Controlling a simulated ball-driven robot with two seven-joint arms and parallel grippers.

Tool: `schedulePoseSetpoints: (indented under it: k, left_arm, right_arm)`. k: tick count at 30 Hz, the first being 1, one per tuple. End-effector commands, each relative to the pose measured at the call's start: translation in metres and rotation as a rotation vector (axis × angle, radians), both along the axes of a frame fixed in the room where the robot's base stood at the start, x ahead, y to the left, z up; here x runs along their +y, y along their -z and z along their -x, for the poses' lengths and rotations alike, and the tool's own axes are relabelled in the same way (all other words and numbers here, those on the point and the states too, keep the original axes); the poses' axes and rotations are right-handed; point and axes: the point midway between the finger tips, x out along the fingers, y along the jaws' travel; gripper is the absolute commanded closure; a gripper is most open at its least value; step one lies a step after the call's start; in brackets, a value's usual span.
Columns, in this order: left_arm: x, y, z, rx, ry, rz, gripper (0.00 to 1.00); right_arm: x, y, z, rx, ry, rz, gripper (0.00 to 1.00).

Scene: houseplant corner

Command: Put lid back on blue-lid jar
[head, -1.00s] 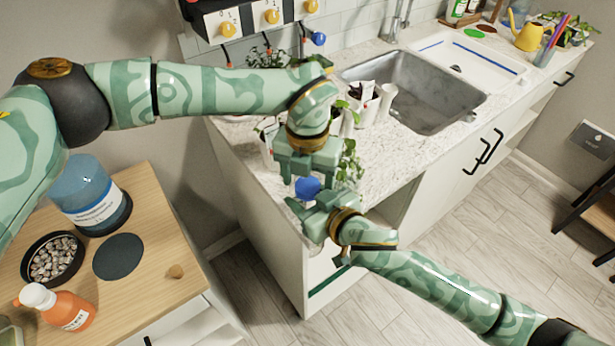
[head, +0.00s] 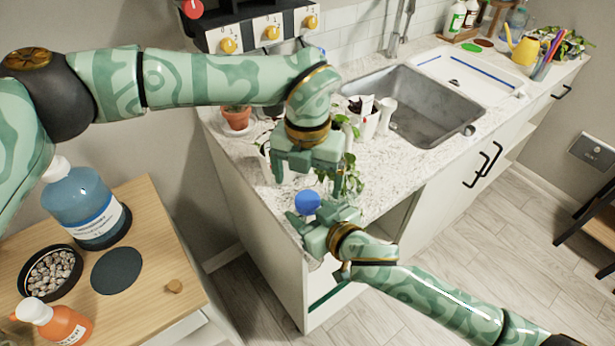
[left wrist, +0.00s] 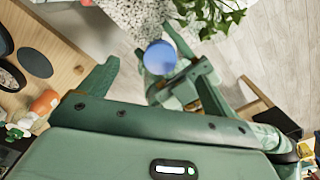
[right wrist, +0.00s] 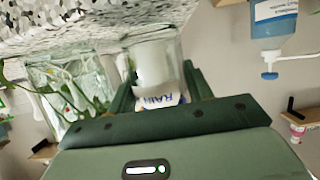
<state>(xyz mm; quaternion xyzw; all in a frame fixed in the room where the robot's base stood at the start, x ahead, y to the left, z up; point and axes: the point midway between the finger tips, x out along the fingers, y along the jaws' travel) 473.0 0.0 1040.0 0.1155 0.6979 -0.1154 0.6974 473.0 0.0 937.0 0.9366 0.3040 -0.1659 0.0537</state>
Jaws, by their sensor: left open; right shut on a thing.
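The round blue lid (head: 307,202) shows at my right gripper (head: 311,229), and it also shows in the left wrist view (left wrist: 160,57). It appears to sit on top of the jar; the seam is hidden. The clear glass jar (right wrist: 156,62), with a label reading "RAIN", is between the right fingers in the right wrist view, and the gripper is shut on it. My left gripper (head: 306,180) is open and empty just above the lid, with its fingers apart and pointing down.
The counter (head: 395,185) with potted plants and the sink (head: 420,105) lies behind the grippers. At left, a wooden cabinet top (head: 150,225) holds a blue pump bottle (head: 82,205), a pebble dish (head: 50,273) and an orange bottle (head: 62,325). Open floor lies at front right.

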Motion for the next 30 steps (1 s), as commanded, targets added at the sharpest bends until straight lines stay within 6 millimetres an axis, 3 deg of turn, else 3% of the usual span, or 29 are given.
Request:
schedulePoseSetpoints:
  k: [8, 11, 22, 30]
  left_arm:
    - [0.000, -0.005, 0.000, -0.001, 0.000, 0.000, 0.10]
    - [0.000, -0.018, -0.001, -0.003, -0.001, 0.000, 0.10]
    - [0.000, -0.094, -0.001, -0.003, 0.000, 0.001, 0.10]
    - [0.000, -0.118, -0.001, 0.001, 0.000, 0.000, 0.10]
  right_arm:
    - [0.000, 0.000, 0.000, 0.000, 0.000, 0.000, 1.00]
    - [0.000, 0.000, 0.000, 0.000, 0.000, 0.000, 1.00]
    - [0.000, 0.000, 0.000, 0.000, -0.001, 0.000, 1.00]
    - [0.000, 0.000, 0.000, 0.000, -0.001, 0.000, 1.00]
